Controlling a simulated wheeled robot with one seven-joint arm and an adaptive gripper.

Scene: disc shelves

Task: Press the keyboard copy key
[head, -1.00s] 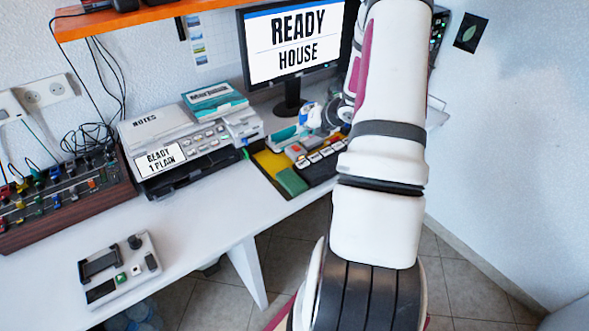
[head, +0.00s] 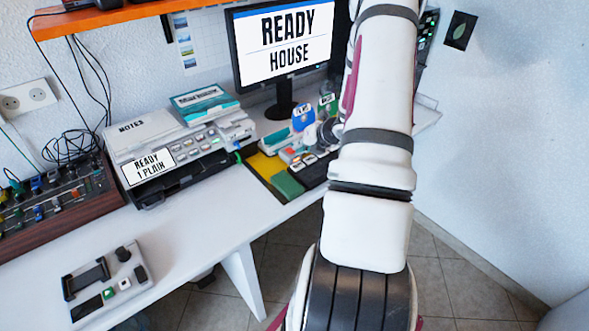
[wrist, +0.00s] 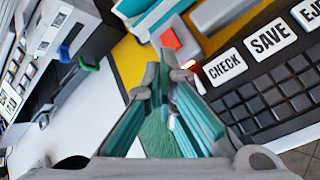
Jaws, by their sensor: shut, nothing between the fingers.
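The dark keyboard (head: 312,172) lies at the right end of the desk, partly hidden behind my arm in the head view. In the wrist view the keyboard (wrist: 270,88) shows large white keys lettered CHECK (wrist: 225,67), SAVE (wrist: 270,38) and part of EJE (wrist: 308,13), above rows of small dark keys. I see no key lettered copy; other keys are cut off or hidden. My gripper (wrist: 163,88) is shut and empty, its teal fingers together left of the CHECK key, over the yellow and green area beside the keyboard. Contact cannot be told.
A monitor (head: 285,45) reads READY HOUSE. A printer (head: 175,150) reading READY 1 PLAIN stands left of the keyboard. A red-orange block (wrist: 170,40) and grey devices lie close to my fingers. Blue (head: 303,117) and green (head: 327,104) items stand behind. The front desk middle is clear.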

